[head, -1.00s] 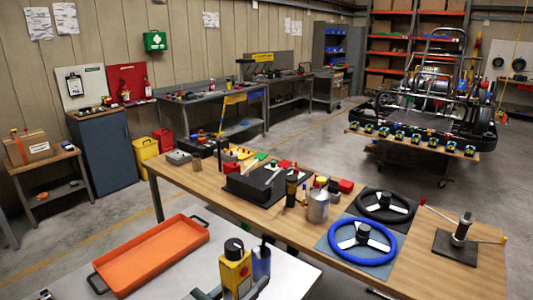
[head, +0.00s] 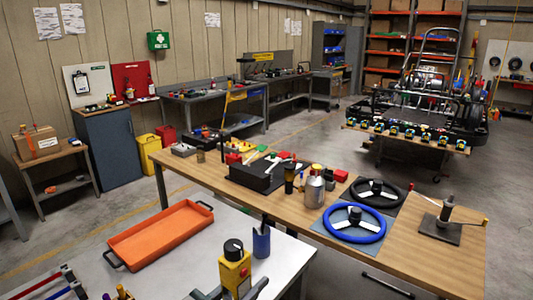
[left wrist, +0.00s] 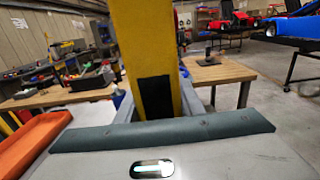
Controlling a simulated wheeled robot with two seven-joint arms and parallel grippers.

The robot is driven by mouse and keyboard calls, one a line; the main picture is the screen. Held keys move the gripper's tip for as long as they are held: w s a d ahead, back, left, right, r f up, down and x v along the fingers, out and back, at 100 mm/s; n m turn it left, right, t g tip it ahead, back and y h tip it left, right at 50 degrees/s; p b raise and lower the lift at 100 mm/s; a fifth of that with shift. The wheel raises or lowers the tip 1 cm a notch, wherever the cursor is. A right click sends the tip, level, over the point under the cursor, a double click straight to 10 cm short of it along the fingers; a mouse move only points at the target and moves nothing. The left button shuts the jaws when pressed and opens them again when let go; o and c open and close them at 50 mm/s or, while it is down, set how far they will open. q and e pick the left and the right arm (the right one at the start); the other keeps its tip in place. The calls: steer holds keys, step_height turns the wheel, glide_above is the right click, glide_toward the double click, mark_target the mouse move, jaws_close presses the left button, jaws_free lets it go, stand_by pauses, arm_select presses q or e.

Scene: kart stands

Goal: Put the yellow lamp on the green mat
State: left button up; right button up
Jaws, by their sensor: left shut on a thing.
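The yellow lamp (head: 234,270), a yellow block-shaped body with a black round top, is upright at the bottom of the head view. My left gripper (head: 236,291) is shut on it, with dark fingers on either side of its lower part. In the left wrist view the lamp's yellow body (left wrist: 140,40) with a black patch rises between the grey fingers. I cannot tell whether its base touches the grey table. I do not make out a green mat in either view. My right gripper is not in view.
An orange tray (head: 160,235) lies on the grey table (head: 190,275), left of the lamp. A blue cup (head: 261,242) stands close behind the lamp to the right. A wooden bench (head: 440,265) with steering wheels and tools is beyond. Red and blue rods show at lower left.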

arm_select(q)
steer(key=shift+s+a+f+n+b, duration=0.2)
steer(key=shift+f+n+b, duration=0.1)
steer(key=shift+f+b, duration=0.35)
steer(key=shift+s+a+f+t+y, duration=0.2)
steer(key=shift+f+t+y, duration=0.1)
steer(key=shift+y, duration=0.1)
steer(key=s+a+f+n+t+y+b, duration=0.1)
steer(key=s+a+f+n+y+b, duration=0.2)
steer(key=a, duration=0.4)
steer(key=s+a+f+n+t+y+b, duration=0.2)
steer(key=s+a+f+n+y+b, duration=0.2)
steer(key=s+a+f+y+b, duration=0.1)
steer(key=s+a+f+y, duration=0.1)
steer(key=s+a+y, duration=0.1)
steer(key=a, duration=0.1)
steer(key=shift+s+a+f, duration=0.25)
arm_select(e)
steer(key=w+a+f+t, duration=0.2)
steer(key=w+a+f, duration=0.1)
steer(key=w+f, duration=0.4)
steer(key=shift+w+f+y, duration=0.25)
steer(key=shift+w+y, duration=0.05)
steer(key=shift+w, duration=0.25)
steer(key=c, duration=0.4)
arm_select(q)
steer(key=shift+a, duration=0.1)
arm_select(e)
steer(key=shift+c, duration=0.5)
